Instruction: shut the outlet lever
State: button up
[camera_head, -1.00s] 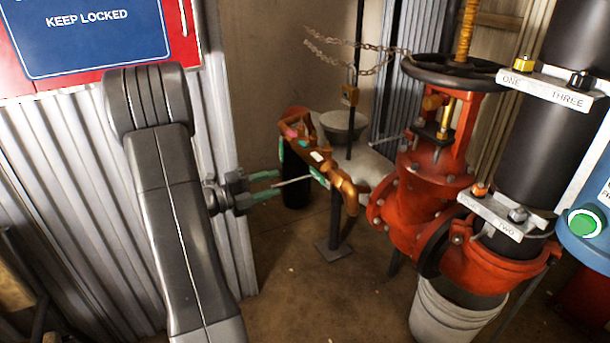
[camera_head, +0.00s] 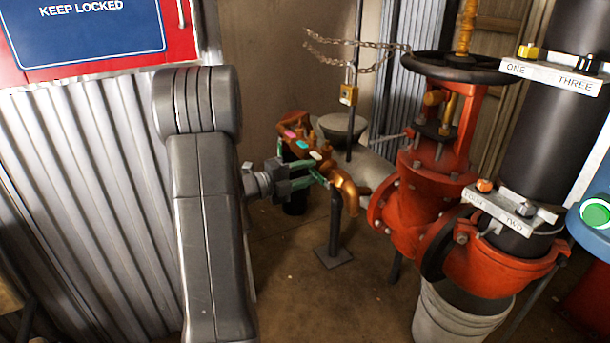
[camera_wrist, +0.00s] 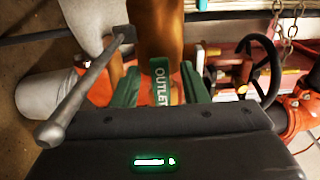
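The copper manifold (camera_head: 345,186) stands on a dark post, with coloured tags along its top and a down-turned spout. In the wrist view a green OUTLET label (camera_wrist: 160,83) faces me, below a copper pipe (camera_wrist: 160,30). A grey rod lever (camera_wrist: 85,88) with a rounded near end runs back to a dark block, on the left. My gripper (camera_head: 312,174) is at the manifold's near side. In the wrist view my gripper (camera_wrist: 162,90) has its green fingers apart, with the label showing between them. The lever lies outside the left finger; I cannot tell whether they touch.
A red valve with a black handwheel (camera_head: 455,67) and a bucket (camera_head: 460,315) stand right of the manifold. A chain with a yellow padlock (camera_head: 348,95) hangs behind. A corrugated metal panel (camera_head: 80,200) is at the left. Floor near the post is bare.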

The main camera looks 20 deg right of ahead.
grip_shut()
jog(key=shift+n+p, duration=0.4)
jog(key=shift+p, duration=0.65)
jog(key=shift+f+n+p, duration=0.1)
jog(key=shift+n+p, duration=0.3)
jog(key=shift+p, duration=0.85)
jog(key=shift+s+d+f+n+p, duration=0.1)
jog(key=shift+s+f+n+p, duration=0.25)
jog(key=shift+f+n+p, duration=1.3)
jog(key=shift+s+a+r+n+p, duration=0.1)
jog(key=shift+s+n+p, duration=0.55)
jog(key=shift+p, duration=2.35)
jog(key=shift+s+d+f+n+p, duration=0.1)
jog(key=shift+f+n+p, duration=0.65)
jog(key=shift+n+p, duration=1.15)
jog(key=shift+f+m+p, duration=0.1)
jog(key=shift+m+p, duration=0.3)
